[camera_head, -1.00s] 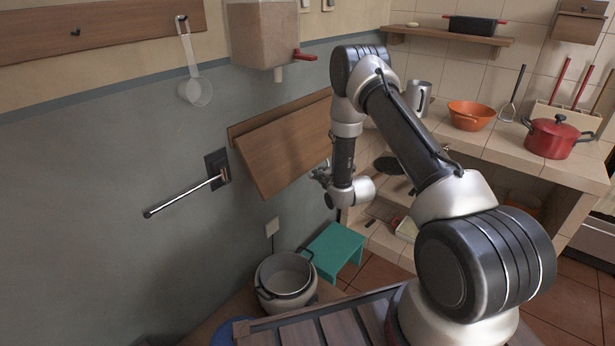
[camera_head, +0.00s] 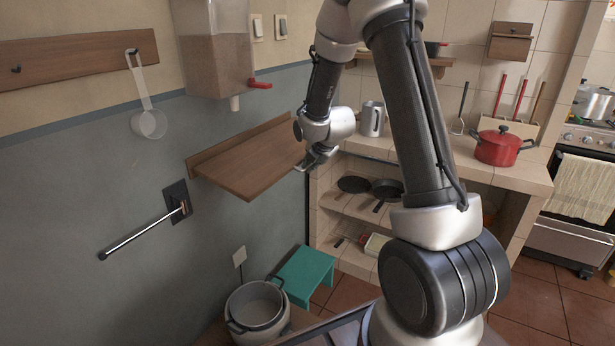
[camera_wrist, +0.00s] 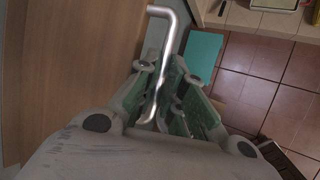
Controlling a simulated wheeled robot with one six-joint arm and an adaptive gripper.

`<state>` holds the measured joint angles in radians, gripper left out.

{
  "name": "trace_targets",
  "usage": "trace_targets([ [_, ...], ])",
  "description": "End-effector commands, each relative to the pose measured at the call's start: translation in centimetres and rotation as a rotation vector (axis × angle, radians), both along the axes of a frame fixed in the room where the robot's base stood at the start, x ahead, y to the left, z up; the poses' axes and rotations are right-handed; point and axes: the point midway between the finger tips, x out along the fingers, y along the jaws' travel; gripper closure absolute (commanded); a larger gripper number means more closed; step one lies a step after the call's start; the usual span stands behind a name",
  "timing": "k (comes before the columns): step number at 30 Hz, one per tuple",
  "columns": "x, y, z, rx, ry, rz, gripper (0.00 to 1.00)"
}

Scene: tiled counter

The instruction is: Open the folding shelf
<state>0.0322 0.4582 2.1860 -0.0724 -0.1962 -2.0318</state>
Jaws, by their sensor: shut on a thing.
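The folding shelf (camera_head: 250,165) is a brown wooden board on the grey wall, standing out roughly level. It fills the left side of the wrist view (camera_wrist: 70,70). A bent shiny metal handle (camera_wrist: 162,14) runs beside the board's edge in the wrist view. My gripper (camera_head: 310,164) is at the shelf's right end in the head view. In the wrist view my gripper (camera_wrist: 168,84) has its fingers around the handle, shut on it. The exact contact is partly hidden between the fingers.
A metal rod (camera_head: 140,233) on a black plate sticks out from the wall below left. A dispenser (camera_head: 215,50) with a red lever hangs above the shelf. A pot (camera_head: 256,305) and a teal stool (camera_head: 305,275) stand below. The tiled counter (camera_head: 530,172) is at right.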

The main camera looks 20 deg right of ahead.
Motion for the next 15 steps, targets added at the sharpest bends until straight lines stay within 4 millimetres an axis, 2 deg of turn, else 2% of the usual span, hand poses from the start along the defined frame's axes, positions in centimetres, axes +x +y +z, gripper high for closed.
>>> trace_targets([
  [1, 0.3, 0.0, 1.1, -0.001, -0.012, 0.002, 1.0],
  [6, 0.3, 0.0, 2.9, -0.001, -0.013, 0.003, 1.0],
  [15, 0.5, 0.1, 4.2, -0.001, -0.016, 0.006, 1.0],
])
